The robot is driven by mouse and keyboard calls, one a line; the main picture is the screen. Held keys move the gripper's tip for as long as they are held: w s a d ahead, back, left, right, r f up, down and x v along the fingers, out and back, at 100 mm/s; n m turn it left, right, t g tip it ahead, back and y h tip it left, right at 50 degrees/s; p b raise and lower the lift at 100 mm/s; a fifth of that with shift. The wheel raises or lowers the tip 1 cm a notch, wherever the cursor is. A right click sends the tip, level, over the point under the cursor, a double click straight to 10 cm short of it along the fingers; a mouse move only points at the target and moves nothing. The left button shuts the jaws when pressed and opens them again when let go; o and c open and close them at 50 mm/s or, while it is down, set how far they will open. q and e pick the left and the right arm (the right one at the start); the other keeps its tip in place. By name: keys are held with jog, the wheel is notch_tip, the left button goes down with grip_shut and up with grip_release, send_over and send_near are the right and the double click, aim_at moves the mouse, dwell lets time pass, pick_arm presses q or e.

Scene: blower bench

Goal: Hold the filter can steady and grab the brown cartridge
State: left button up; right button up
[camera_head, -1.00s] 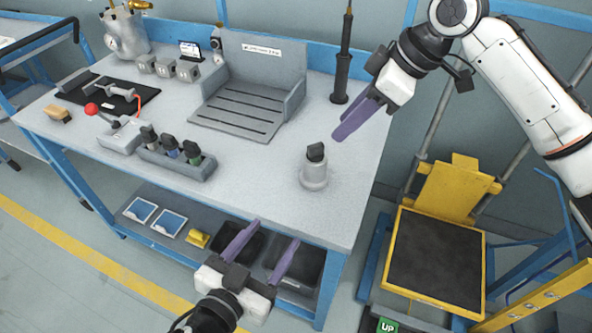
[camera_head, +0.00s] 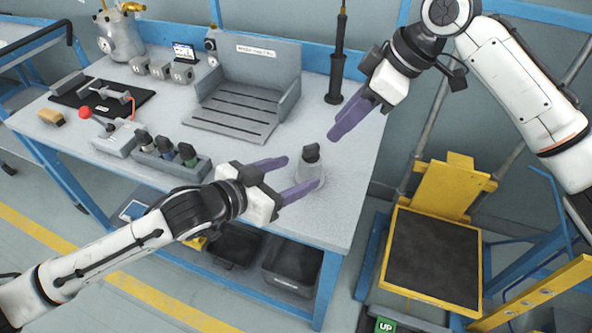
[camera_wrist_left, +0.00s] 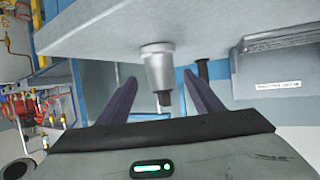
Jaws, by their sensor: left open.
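The grey filter can (camera_head: 308,178) stands upright near the front right of the bench, with a dark cartridge (camera_head: 312,152) sticking out of its top; its colour looks near black, not clearly brown. My left gripper (camera_head: 303,171) is open at the can, one finger on its left and the other passing in front of it. The left wrist view shows the can (camera_wrist_left: 157,66) and the cartridge (camera_wrist_left: 165,98) between the two fingers, with a gap on each side. My right gripper (camera_head: 333,134) hangs above and right of the can, holding nothing visible; its fingers overlap in view.
A rack (camera_head: 180,166) with several dark, colour-banded cartridges lies left of my left gripper. A grey slotted fixture (camera_head: 235,112) stands behind, and a dark upright tool (camera_head: 338,70) at the back right. Bins (camera_head: 290,268) sit on the lower shelf.

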aim_at(320, 163)
pick_arm(q)
jog(key=x, duration=1)
jog(key=c, duration=1.3)
jog(key=shift+o, duration=0.2)
pick_arm(e)
jog(key=shift+o, duration=0.4)
